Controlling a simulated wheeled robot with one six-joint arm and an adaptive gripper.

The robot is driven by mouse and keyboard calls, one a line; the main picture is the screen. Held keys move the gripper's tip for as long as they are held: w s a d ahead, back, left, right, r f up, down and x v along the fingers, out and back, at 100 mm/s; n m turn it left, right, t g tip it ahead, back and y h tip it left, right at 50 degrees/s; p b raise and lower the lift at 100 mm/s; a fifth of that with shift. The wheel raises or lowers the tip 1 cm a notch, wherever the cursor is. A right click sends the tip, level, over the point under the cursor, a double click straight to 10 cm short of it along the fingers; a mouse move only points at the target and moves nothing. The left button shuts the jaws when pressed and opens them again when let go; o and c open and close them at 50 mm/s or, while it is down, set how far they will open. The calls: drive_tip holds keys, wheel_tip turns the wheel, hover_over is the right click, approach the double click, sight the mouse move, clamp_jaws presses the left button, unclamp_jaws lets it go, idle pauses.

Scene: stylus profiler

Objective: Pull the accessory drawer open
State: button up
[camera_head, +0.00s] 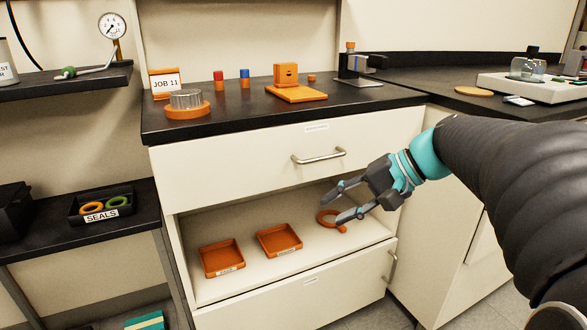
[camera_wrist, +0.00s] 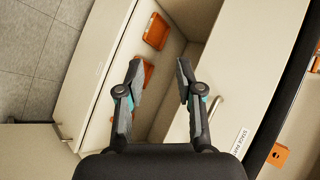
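The upper drawer (camera_head: 230,165) is a cream front under the black counter and looks shut, flush with the cabinet. Its metal bar handle (camera_head: 319,156) is right of its middle. In the wrist view the handle (camera_wrist: 210,117) lies just right of the right finger. A label (camera_wrist: 241,141) on this front seems to read "STAGE PAR…", with its end hidden. My gripper (camera_head: 345,201) is open and empty, below and right of the handle in the head view, in front of the open compartment. Its two spread fingers (camera_wrist: 158,65) are apart from the handle.
Orange fixtures (camera_head: 296,93) stand on the counter (camera_head: 235,117). A side shelf (camera_head: 60,247) is at left.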

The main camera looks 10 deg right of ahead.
drive_tip(key=w+d+r+m+t+y+b, duration=0.1)
drive_tip(key=w+d+r+y+b, duration=0.15)
drive_tip(key=w+d, duration=0.3)
drive_tip(key=t+y, duration=0.2)
drive_tip(key=y, duration=0.1)
approach(327, 158)
drive_tip(key=b+x, duration=0.1)
drive_tip(key=x, duration=1)
clamp_jaws()
drive_tip(key=shift+d, duration=0.1)
